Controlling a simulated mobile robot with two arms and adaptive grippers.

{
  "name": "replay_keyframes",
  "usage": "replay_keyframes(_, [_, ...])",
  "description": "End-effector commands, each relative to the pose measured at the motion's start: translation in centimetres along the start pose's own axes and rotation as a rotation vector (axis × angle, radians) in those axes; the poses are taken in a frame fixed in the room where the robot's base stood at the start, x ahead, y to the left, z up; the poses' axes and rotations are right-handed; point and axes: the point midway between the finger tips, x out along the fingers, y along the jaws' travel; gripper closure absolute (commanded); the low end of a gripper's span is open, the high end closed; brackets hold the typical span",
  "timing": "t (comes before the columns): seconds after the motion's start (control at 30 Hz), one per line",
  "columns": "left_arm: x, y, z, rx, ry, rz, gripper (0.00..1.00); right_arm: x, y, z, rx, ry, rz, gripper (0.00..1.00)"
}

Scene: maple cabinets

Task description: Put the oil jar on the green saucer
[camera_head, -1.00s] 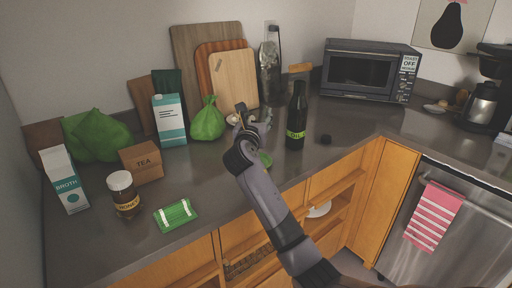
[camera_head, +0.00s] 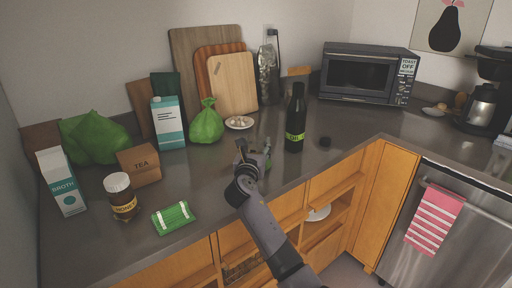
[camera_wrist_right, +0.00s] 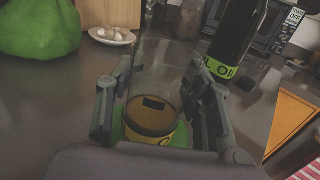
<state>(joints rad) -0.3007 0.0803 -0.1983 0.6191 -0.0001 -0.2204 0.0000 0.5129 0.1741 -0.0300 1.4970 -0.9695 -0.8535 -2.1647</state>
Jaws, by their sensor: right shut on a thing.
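My right gripper (camera_head: 252,152) is over the counter left of the dark bottle. In the right wrist view its fingers (camera_wrist_right: 162,85) are shut around a clear glass jar with amber contents and a yellow label, the oil jar (camera_wrist_right: 152,115). The jar looks upright. The green saucer (camera_wrist_right: 184,136) shows under and around the jar's base; I cannot tell whether they touch. In the head view my gripper mostly hides the jar, and only a bit of the green saucer (camera_head: 267,162) shows. My left gripper is not in view.
A dark bottle with a green oil label (camera_head: 295,122) stands close on the right. A small plate of white items (camera_head: 239,123) and a green bag (camera_head: 207,124) are behind. A honey jar (camera_head: 121,198) and green packet (camera_head: 173,218) are left. Counter between is clear.

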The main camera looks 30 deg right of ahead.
Motion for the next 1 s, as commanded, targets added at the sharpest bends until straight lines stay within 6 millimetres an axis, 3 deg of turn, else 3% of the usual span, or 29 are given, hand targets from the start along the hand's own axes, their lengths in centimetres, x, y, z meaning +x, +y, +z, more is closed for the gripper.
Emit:
replay_keyframes(0.07, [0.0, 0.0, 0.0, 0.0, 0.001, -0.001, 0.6, 0.0, 0.0, -0.2, -0.002, -0.001, 0.0, 0.88])
replay_keyframes(0.1, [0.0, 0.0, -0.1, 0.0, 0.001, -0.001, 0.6, 0.0, 0.0, -0.2, -0.001, 0.0, 0.0, 0.5])
replay_keyframes(0.37, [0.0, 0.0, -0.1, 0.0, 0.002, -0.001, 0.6, 0.0, 0.0, -0.2, -0.001, 0.0, 0.0, 0.33])
replay_keyframes(0.73, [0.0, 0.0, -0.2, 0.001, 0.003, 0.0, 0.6, -0.1, 0.0, 0.1, 0.0, 0.0, 0.001, 0.33])
replay_keyframes(0.87, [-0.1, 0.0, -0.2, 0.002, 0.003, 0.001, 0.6, -1.9, 0.1, 0.0, -0.002, 0.001, 0.002, 0.33])
replay_keyframes(1.0, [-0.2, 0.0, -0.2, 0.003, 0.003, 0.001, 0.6, -4.9, 0.1, 0.0, 0.0, 0.0, 0.003, 0.33])
